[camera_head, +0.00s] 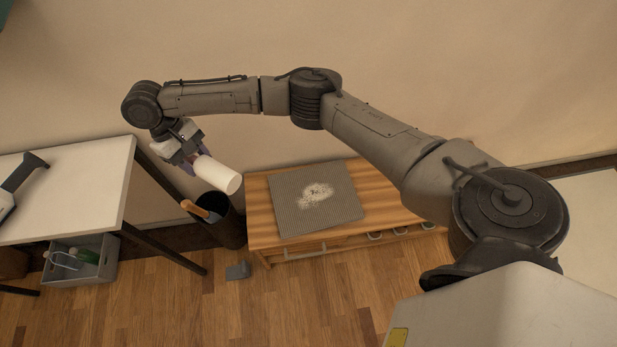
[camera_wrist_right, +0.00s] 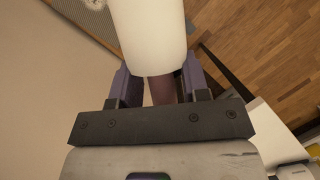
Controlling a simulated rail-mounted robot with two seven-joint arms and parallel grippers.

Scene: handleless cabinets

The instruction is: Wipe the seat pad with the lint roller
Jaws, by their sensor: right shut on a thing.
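The seat pad (camera_head: 284,207) is a grey square lying on a low wooden bench (camera_head: 262,226), with a pale speckled patch in its middle. Its corner also shows at the top of the right wrist view (camera_wrist_right: 92,4). The lint roller (camera_head: 217,175) has a white cylinder, which fills the top middle of the right wrist view (camera_wrist_right: 150,35). My right gripper (camera_head: 190,160) is shut on the lint roller, whose darker handle sits between the fingers. It holds the roller in the air to the left of the pad, apart from it. My left gripper is not in view.
A dark bin (camera_head: 229,228) with a wooden-looking item in it stands left of the bench, below the roller. A white table (camera_head: 75,190) is at the left, with a grey crate (camera_head: 98,270) beneath it. A small grey object (camera_head: 237,271) lies on the floor.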

